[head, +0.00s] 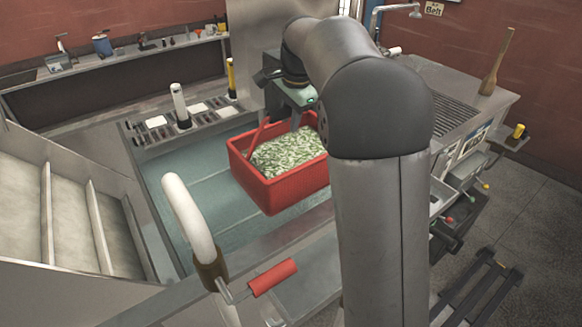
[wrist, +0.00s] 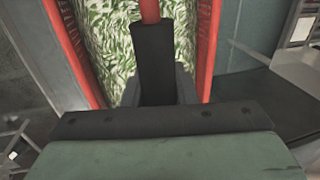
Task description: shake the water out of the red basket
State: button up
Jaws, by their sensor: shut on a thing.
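The red basket (head: 282,190) is full of green and white leafy pieces (head: 288,155). It hangs over the teal-floored sink basin (head: 200,190) and looks slightly tilted. My gripper (head: 296,118) is above the basket, shut on its red handle. In the wrist view, my gripper (wrist: 152,60) is closed around the handle (wrist: 150,10), with the basket's red sides (wrist: 208,50) to the left and right. I cannot see water dripping, and the basket's underside is hidden.
A curved white faucet (head: 190,215) with a red-handled lever (head: 273,278) stands at the basin's near edge. Bottles and pale trays line a shelf (head: 185,125) behind the basin. A ribbed metal counter (head: 445,105) is at the right, and divided bins (head: 70,220) are at the left.

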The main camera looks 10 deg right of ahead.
notch_tip(320, 180, up, 5)
jog(key=p, duration=0.4)
jog(key=shift+r, duration=0.1)
notch_tip(320, 180, down, 5)
jog(key=b, duration=0.3)
notch_tip(320, 180, up, 5)
jog(key=p, duration=0.4)
notch_tip(320, 180, down, 5)
jog(key=b, duration=0.3)
notch_tip(320, 180, up, 5)
jog(key=p, duration=0.4)
notch_tip(320, 180, down, 5)
jog(key=b, duration=0.2)
jog(key=shift+b, duration=0.4)
jog(key=shift+r, duration=0.1)
jog(key=shift+s+r, duration=0.1)
